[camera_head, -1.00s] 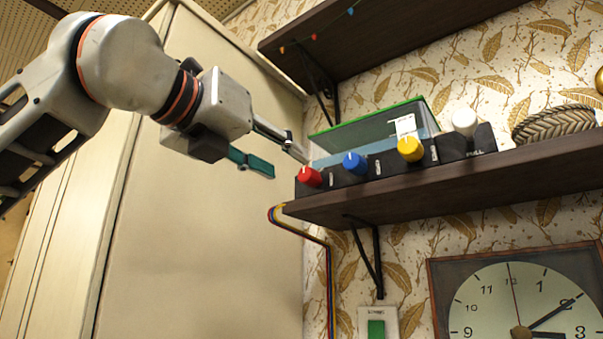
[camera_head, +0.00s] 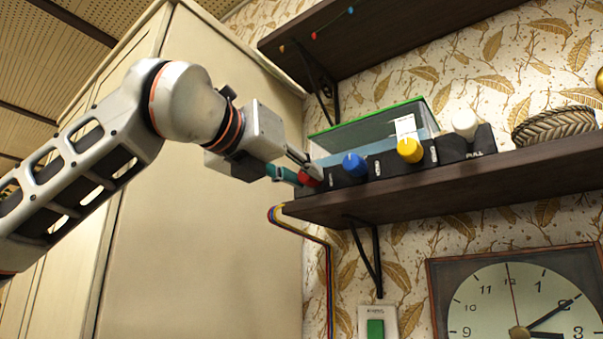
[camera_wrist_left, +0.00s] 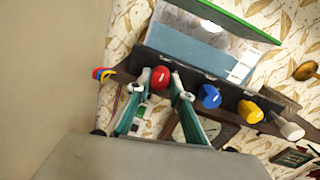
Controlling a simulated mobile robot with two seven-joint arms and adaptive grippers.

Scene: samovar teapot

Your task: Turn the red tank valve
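The red valve knob (camera_head: 309,177) sits at the left end of a black strip of knobs on the lower shelf, partly hidden by my fingers in the head view. In the left wrist view the red knob (camera_wrist_left: 160,77) shows between my two fingertips. My left gripper (camera_head: 303,172) is open around it, one finger on each side, with a gap on the right-hand side; whether a finger touches it I cannot tell. My right gripper is not in view.
Blue (camera_head: 354,164), yellow (camera_head: 410,150) and white (camera_head: 465,123) knobs stand along the strip to the right. A glass tank (camera_head: 372,130) is behind them. The shelf (camera_head: 450,178) lies just below, and a tall cabinet (camera_head: 210,240) stands at left.

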